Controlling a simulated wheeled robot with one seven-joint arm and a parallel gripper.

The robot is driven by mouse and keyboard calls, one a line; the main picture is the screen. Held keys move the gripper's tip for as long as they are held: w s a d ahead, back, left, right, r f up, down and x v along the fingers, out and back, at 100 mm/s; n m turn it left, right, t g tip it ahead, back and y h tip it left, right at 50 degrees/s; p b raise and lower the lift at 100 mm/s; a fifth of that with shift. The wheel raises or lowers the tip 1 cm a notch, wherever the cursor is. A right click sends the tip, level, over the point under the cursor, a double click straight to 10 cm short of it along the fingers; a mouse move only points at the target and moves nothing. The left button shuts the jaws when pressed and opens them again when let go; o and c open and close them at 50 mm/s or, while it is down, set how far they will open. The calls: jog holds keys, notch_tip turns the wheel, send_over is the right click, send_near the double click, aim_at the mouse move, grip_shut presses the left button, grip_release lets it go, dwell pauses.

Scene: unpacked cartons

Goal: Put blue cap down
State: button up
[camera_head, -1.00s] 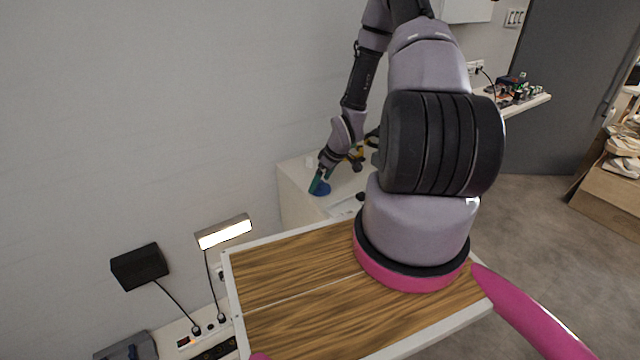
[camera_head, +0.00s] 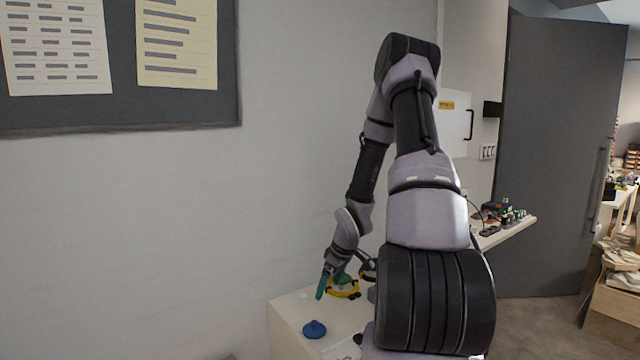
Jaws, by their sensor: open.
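The blue cap (camera_head: 315,329) rests on the white table top (camera_head: 290,312), near its left side. My gripper (camera_head: 325,284), with green fingers, is above and slightly right of the cap in the picture, apart from it. It is open and holds nothing that I can see. Its fingers point downward, and one finger is partly hidden behind the other.
A small white object (camera_head: 304,297) stands behind the cap. A yellow object (camera_head: 345,290) lies beside my fingers, partly hidden by my arm. A shelf with small items (camera_head: 505,222) is farther right, before a grey door (camera_head: 560,150). The wall is close on the left.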

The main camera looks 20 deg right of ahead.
jog(key=s+a+r+m+t+h, duration=0.1)
jog(key=s+a+r+m, duration=0.15)
jog(key=r, duration=1.05)
jog(key=s+a+r+m+h, duration=0.1)
jog(key=s+r+m+h, duration=0.15)
jog(key=r, duration=0.95)
jog(key=s+a+r+m+t+y, duration=0.1)
jog(key=s+a+r+m+y, duration=0.1)
jog(key=s+a+r, duration=0.2)
jog(key=s+a+r+m+t+y, duration=0.1)
jog(key=s+a+r+m+y, duration=0.1)
jog(key=s+r, duration=0.8)
jog(key=shift+s+a+r+m, duration=0.15)
jog(key=shift+s+a+m, duration=0.45)
jog(key=shift+a, duration=0.65)
jog(key=shift+d+t, duration=0.1)
jog(key=shift+t, duration=0.2)
